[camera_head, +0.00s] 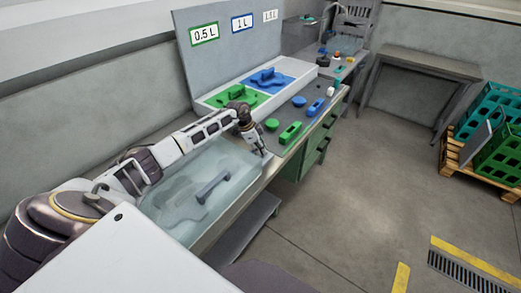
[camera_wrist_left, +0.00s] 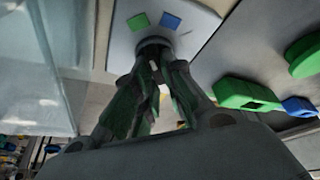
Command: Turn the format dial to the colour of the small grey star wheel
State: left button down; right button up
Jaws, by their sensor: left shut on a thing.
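My left gripper (camera_head: 262,153) is at the near edge of the bench. In the left wrist view the left gripper (camera_wrist_left: 155,50) is shut on the format dial (camera_wrist_left: 154,43), a dark round knob on a pale panel. A green mark (camera_wrist_left: 138,22) and a blue mark (camera_wrist_left: 170,22) sit beyond the dial; the fingers hide most of it, so I cannot tell where it points. A grey, lobed shape with a bar handle (camera_head: 212,187) shows under a clear cover (camera_head: 160,205). Green (camera_head: 238,96) and blue (camera_head: 268,77) star wheels lie in the tray at the back. My right gripper is not in view.
Signs for 0.5 L (camera_head: 204,34), 1 L (camera_head: 242,22) and 1.5 L (camera_head: 270,16) hang on the back board. Loose green (camera_head: 290,132) and blue (camera_head: 316,106) parts lie on the bench right of my gripper.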

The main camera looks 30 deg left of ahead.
pick_arm(q)
jog(key=shift+m+g, duration=0.5)
jog(key=shift+m, duration=0.9)
jog(key=m+g+b, duration=0.1)
jog(key=m, duration=0.1)
jog(key=shift+m+h, duration=0.4)
jog(key=m+g+b, duration=0.1)
jog(key=m, duration=0.2)
jog(key=shift+s+b, duration=0.15)
jog(key=shift+b, duration=0.25)
jog(key=m+g+b, duration=0.1)
jog(key=m, duration=0.2)
jog(key=shift+m+y+b, duration=0.3)
jog(key=shift+b, duration=0.1)
jog(key=shift+m+g, duration=0.3)
jog(key=shift+g, duration=0.1)
jog(key=shift+s+m+g+y+b, duration=0.15)
jog(key=shift+m+g+y+b, duration=0.15)
jog(key=shift+m+b, duration=0.7)
jog(key=shift+a+m+g+y+b, duration=0.1)
jog(key=shift+m+g+y+b, duration=0.2)
jog(key=shift+m, duration=0.8)
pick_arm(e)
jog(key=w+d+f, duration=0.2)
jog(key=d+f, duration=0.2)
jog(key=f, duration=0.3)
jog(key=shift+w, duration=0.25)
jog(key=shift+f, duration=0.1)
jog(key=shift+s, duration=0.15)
